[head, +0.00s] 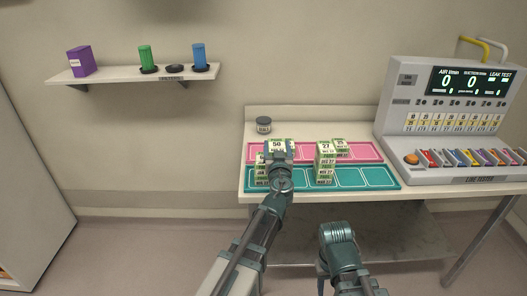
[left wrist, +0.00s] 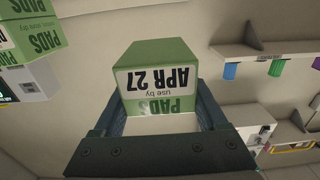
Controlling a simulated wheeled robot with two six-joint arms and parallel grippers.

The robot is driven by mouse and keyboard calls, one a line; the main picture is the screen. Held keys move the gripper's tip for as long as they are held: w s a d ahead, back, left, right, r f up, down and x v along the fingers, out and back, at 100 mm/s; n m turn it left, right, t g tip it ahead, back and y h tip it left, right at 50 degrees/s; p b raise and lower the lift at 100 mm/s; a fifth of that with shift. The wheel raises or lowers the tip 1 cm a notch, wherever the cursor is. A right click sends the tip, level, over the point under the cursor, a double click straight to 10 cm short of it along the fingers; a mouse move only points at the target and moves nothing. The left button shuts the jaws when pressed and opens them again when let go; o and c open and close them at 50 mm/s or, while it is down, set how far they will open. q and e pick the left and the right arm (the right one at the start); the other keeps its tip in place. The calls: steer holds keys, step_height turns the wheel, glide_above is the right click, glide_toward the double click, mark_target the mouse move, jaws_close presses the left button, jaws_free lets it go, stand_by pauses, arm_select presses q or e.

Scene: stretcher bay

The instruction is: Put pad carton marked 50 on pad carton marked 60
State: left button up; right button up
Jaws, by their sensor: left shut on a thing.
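My left gripper (head: 280,165) is shut on a green-and-white pad carton (head: 277,145) whose face reads 50 in the head view. The carton also shows in the left wrist view (left wrist: 160,75), upside down, with "PADS use by APR 27" between the two fingers (left wrist: 163,122). Green-and-white cartons (head: 261,171) stand just left of and behind my gripper, partly hidden by it. I cannot make out a 60 on any carton. My right gripper (head: 337,235) hangs in front of the bench; its jaws cannot be made out.
A carton stack with 27 on its upper face (head: 325,149) stands to the right, with another carton (head: 341,146) behind. A pink mat (head: 365,151) and teal mat (head: 378,177) lie on the bench. A dark-lidded jar (head: 263,125) and line tester (head: 445,120) stand there too.

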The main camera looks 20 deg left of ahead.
arm_select(q)
steer(key=w+a, duration=0.2)
steer(key=a, duration=0.1)
steer(key=w+a, duration=0.1)
steer(key=shift+w+a+f, duration=0.1)
steer(key=shift+a+f, duration=0.15)
steer(key=shift+a, duration=0.1)
steer(key=shift+a, duration=0.1)
steer(key=shift+w+a, duration=0.25)
step_height(320, 180, down, 4)
steer(key=b, duration=0.4)
steer(key=shift+w+a+r, duration=0.1)
steer(key=shift+a+r, duration=0.05)
steer(key=shift+f, duration=0.25)
steer(key=o, duration=1.5)
steer(key=shift+r, duration=0.15)
steer(key=shift+r, duration=0.15)
